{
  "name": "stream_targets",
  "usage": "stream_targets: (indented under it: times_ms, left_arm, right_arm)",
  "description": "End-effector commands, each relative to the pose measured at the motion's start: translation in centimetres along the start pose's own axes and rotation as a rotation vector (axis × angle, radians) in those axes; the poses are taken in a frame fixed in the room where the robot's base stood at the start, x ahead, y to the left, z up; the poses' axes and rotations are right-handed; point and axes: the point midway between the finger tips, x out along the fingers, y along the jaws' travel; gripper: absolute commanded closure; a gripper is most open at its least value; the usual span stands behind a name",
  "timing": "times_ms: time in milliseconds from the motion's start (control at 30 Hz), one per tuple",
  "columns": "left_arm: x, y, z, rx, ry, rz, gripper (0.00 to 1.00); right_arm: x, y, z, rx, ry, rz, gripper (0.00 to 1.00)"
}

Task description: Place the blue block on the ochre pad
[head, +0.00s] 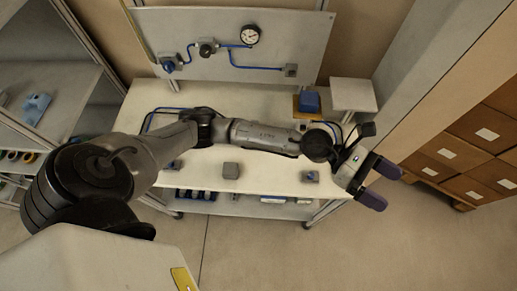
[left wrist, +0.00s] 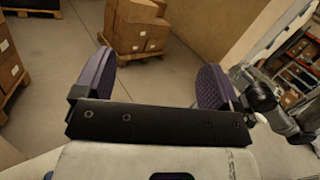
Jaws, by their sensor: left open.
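The blue block (head: 310,101) sits on the ochre pad (head: 297,115) at the right back of the white table, in the head view. Ochre shows along the block's left and front sides; the rest of the pad is hidden under it. My left gripper (head: 381,186) is open and empty, out past the table's right end, apart from the block and to its front right. In the left wrist view, the left gripper's purple fingers (left wrist: 155,80) stand wide apart with nothing between them. My right gripper is not in view.
A small white stand (head: 353,94) is just right of the pad. A back panel (head: 300,40) carries a gauge and blue pipes. Cardboard boxes (head: 450,150) stand at right; the floor in front is clear.

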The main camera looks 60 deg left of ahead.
Motion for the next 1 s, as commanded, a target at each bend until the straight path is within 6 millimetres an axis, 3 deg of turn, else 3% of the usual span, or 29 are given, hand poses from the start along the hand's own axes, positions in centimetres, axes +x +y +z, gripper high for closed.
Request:
stream_targets:
  times_ms: [133,267,367,467,600,700,733,900,1000]
  left_arm:
    - [-2.2,0.5,1.5,-0.549,-0.400,0.233,0.11]
    - [-7.1,2.3,-0.3,-1.033,-0.717,0.466,0.11]
    - [-11.8,2.8,-4.0,-1.393,-0.949,0.667,0.11]
    - [-16.6,1.6,-8.9,-1.720,-1.168,0.886,0.11]
    - [-22.2,-2.7,-15.5,-2.076,-1.433,1.200,0.11]
    - [-25.1,-6.6,-18.9,-2.243,-1.581,1.411,0.11]
    - [-25.7,-7.7,-19.6,2.257,1.602,-1.453,0.11]
    - [-28.1,-12.7,-22.2,1.989,1.457,-1.421,0.11]
    - [-28.7,-14.2,-22.7,1.914,1.419,-1.413,0.11]
  right_arm:
    - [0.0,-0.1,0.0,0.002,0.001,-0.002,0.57]
    - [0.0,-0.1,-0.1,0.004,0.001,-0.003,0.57]
    - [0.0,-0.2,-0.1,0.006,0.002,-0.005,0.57]
    - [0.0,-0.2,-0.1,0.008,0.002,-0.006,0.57]
    - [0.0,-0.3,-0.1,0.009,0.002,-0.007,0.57]
    - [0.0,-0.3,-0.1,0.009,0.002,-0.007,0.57]
    - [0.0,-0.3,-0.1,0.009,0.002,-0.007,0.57]
    - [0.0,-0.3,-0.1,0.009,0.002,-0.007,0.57]
    - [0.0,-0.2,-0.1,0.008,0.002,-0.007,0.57]
